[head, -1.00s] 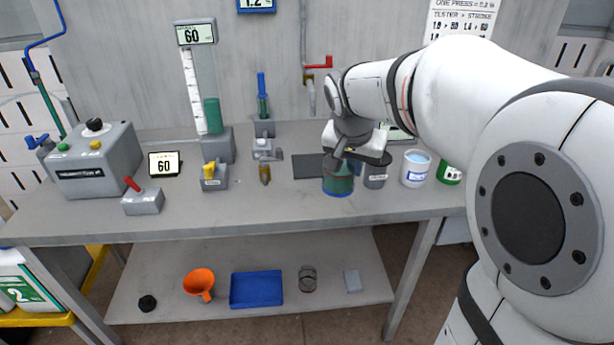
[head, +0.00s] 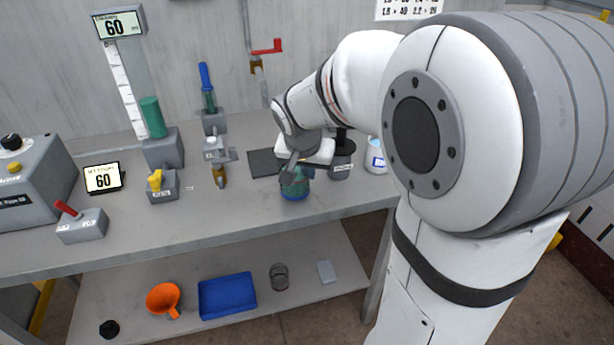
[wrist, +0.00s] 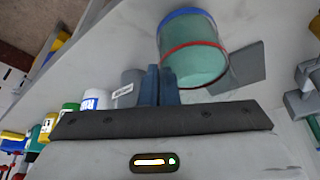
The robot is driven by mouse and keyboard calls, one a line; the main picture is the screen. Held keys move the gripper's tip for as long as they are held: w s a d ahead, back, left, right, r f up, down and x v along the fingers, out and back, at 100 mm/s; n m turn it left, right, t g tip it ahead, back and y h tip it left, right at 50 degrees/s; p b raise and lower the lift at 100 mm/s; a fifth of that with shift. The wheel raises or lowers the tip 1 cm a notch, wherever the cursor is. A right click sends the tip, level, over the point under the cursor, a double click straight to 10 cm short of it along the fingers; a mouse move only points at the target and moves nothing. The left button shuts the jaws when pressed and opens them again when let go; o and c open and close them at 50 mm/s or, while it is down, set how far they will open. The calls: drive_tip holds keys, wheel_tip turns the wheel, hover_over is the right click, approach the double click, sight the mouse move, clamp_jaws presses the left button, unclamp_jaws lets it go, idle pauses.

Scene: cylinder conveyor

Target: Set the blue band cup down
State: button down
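The blue band cup (head: 294,190) is a clear cup with teal contents, a blue band at its base and a red line higher up. In the wrist view the cup (wrist: 195,60) fills the top centre. My gripper (wrist: 159,72) has its two blue fingers close together at the cup's near left edge, apparently pinching the wall. In the head view my gripper (head: 290,172) hides part of the cup's top. The cup looks upright. I cannot tell whether its base touches the bench (head: 225,215).
A dark mat (head: 265,162) lies just left of the cup. A grey cup (head: 341,166) and a white tub (head: 376,157) stand to its right. A dispenser with an amber tip (head: 219,175) and a yellow-topped block (head: 160,186) stand left. Bench between them is clear.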

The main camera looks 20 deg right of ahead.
drive_tip(key=shift+f, duration=0.85)
drive_tip(key=shift+f, duration=0.1)
drive_tip(key=c, duration=2.2)
unclamp_jaws()
drive_tip(key=shift+f, duration=0.15)
drive_tip(key=c, duration=1.7)
unclamp_jaws()
drive_tip(key=shift+s+a+r, duration=0.1)
drive_tip(key=shift+r, duration=0.6)
drive_tip(key=p+v, duration=0.1)
drive_tip(key=v, duration=0.9)
drive_tip(key=s+f+n+g+y, duration=0.1)
drive_tip(key=s+f+n, duration=0.2)
drive_tip(key=s, duration=0.5)
drive_tip(key=s+f+n+y, duration=0.1)
drive_tip(key=s+f+n, duration=0.2)
drive_tip(key=s+f, duration=0.2)
drive_tip(key=s, duration=0.2)
drive_tip(key=shift+s+g, duration=0.35)
drive_tip(key=shift+g, duration=0.05)
